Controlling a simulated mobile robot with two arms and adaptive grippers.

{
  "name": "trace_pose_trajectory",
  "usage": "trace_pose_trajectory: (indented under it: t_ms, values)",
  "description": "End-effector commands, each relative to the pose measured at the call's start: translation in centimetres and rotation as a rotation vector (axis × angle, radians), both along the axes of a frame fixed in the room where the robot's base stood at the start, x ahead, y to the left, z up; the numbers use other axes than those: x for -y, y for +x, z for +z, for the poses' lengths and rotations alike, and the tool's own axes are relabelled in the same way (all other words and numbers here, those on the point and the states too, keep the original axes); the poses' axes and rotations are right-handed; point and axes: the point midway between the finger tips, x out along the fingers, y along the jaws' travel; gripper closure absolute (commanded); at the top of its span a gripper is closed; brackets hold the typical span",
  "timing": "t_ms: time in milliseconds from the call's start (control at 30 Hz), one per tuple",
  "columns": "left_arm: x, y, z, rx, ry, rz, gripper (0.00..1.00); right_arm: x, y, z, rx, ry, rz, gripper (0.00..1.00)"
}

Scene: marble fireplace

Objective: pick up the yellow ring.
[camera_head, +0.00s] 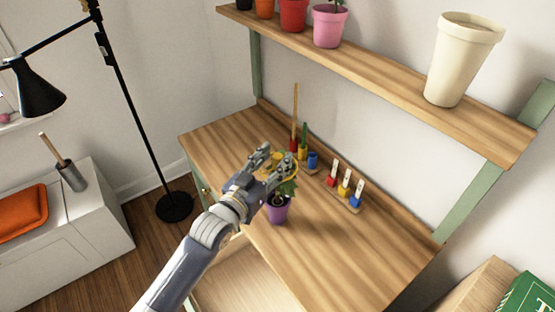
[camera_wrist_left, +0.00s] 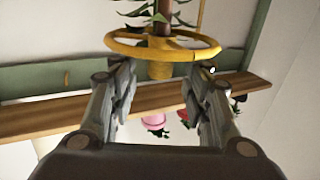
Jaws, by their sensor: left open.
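The yellow ring (camera_wrist_left: 160,53) shows in the left wrist view as a flat, wheel-like hoop just past my fingertips, with a short yellow block on its near side. A brown stem with leaves shows behind and above the ring; I cannot tell whether it passes through. My left gripper (camera_head: 272,160) is open over the desk, above the purple pot plant (camera_head: 278,210). In the left wrist view its fingers (camera_wrist_left: 158,78) stand on either side of the yellow block, with no clear grip on it. In the head view the fingers hide much of the ring. My right gripper is not in view.
The wooden desk (camera_head: 350,250) carries small red, yellow and blue pieces on stands (camera_head: 345,188) right of the gripper. A shelf (camera_head: 390,72) above holds pots, including a large cream one (camera_head: 462,60). A black floor lamp (camera_head: 125,110) stands left. The desk's front right is clear.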

Motion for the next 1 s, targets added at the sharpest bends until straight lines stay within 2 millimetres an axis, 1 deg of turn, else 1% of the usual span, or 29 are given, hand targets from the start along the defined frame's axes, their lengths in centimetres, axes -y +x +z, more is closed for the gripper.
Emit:
trace_pose_trajectory:
  t_ms: [33, 100, 200, 467, 567, 600, 633, 667, 1000]
  values:
    - [0.4, 0.6, 0.2, -0.001, -0.001, 0.0, 0.56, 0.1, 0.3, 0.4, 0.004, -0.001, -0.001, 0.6]
    - [0.7, 1.1, 0.1, -0.001, -0.002, 0.0, 0.56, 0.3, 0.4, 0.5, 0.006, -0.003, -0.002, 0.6]
    - [1.0, 1.6, 0.1, -0.001, -0.001, 0.0, 0.56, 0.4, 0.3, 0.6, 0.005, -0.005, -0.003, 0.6]
    - [1.1, 1.7, 0.0, -0.001, -0.001, 0.0, 0.56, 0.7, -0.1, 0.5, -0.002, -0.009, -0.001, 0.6]
    - [1.1, 1.7, 0.0, -0.001, -0.001, 0.0, 0.76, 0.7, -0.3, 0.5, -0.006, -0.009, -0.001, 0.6]
    - [1.1, 1.7, 0.0, -0.001, -0.001, 0.0, 0.85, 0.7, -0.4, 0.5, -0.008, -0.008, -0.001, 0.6]
    - [1.1, 1.7, 0.0, -0.001, -0.001, 0.0, 0.92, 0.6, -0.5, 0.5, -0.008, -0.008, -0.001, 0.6]
    - [1.1, 1.7, 0.0, -0.001, -0.001, 0.0, 0.94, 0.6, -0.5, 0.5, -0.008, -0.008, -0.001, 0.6]
    - [1.1, 1.7, 0.0, -0.001, -0.001, 0.0, 0.94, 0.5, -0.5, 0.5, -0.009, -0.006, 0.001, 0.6]
